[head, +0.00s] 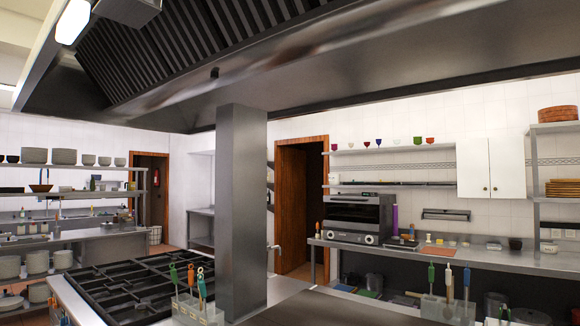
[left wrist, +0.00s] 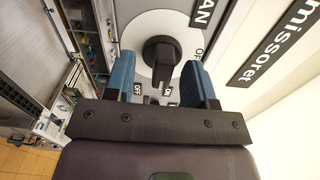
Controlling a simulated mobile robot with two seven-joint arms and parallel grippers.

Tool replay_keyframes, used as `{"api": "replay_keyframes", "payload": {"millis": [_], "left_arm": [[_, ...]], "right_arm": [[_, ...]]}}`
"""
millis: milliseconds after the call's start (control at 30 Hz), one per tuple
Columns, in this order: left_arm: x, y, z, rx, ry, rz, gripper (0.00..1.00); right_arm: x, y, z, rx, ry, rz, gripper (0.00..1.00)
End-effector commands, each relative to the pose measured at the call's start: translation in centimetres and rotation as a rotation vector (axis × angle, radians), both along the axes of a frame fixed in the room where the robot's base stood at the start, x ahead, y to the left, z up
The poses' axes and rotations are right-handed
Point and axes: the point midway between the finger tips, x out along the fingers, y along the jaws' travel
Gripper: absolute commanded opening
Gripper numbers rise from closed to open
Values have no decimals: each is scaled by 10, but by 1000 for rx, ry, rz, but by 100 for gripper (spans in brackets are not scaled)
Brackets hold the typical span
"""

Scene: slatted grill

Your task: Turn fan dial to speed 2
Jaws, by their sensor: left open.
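The fan dial is a black knob (left wrist: 160,58) on a white round plate (left wrist: 130,35), seen in the left wrist view. A black label ending in "AN" is beside it, and small "OFF" and "ON" tags are around the plate. My left gripper (left wrist: 158,72) has two blue fingers, open, one on either side of the knob. I see gaps between the fingers and the knob; how deep the tips reach is hard to tell. I cannot make out the dial in the head view. Neither gripper shows in the head view.
A metal column (head: 241,210) rises beside the black stove grates (head: 130,285), under a large hood (head: 330,75). A utensil holder (head: 198,310) stands at the stove's front edge. A counter (head: 480,258) with an oven (head: 357,218) runs along the back right.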

Motion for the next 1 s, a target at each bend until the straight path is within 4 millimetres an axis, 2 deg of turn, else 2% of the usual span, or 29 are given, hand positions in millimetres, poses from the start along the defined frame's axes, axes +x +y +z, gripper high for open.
{"api": "replay_keyframes", "payload": {"millis": [500, 1000], "left_arm": [[-34, 26, 1, -2, -3, 1, 50], [-34, 27, 1, -2, -2, 0, 50]], "right_arm": [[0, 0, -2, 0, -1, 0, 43], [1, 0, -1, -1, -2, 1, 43]]}}
